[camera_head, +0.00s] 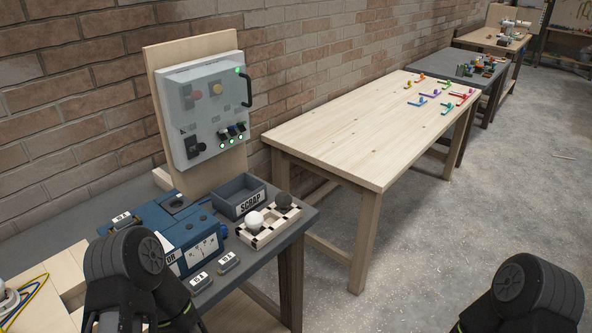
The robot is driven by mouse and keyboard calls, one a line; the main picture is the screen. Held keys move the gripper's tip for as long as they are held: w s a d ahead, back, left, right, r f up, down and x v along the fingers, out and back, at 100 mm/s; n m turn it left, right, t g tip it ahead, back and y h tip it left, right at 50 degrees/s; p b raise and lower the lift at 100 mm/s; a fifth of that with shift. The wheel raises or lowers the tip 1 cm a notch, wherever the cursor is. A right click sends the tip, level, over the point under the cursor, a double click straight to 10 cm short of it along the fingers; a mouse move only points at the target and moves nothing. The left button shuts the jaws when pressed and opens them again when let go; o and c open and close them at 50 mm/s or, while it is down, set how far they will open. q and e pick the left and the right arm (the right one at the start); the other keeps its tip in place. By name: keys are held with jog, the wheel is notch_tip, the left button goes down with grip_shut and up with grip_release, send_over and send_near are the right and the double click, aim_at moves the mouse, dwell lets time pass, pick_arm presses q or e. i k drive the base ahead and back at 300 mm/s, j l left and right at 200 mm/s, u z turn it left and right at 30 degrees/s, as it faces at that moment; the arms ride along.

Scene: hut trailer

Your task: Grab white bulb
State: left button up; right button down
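The white bulb (255,220) sits in the left part of a small light wooden holder (263,238) with black marks, near the right end of the grey workbench. A dark round bulb (283,200) sits in the same holder, behind and to the right of the white one. My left arm comes in at the lower left, in front of the bench and short of the holder. My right arm shows at the lower right, over the floor. Only dark rounded arm parts show, and neither gripper's fingers are visible.
A grey SCRAP bin (239,196) stands right behind the holder. A blue device with a dial (203,247) is left of it. A control panel (205,108) stands upright at the back. A wooden table (352,135) is to the right, with open floor before it.

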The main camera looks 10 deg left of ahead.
aim_at(283, 200)
jog(key=i+l+u, duration=0.15)
jog(key=l+u, duration=0.25)
jog(key=i+l+u, duration=0.15)
jog(key=u, duration=0.3)
jog(key=i+l+u, duration=0.1)
jog(key=l, duration=0.75)
jog(key=i+l+u, duration=0.15)
jog(key=l, duration=0.75)
jog(key=i+l+u, duration=0.1)
jog(key=l, duration=0.75)
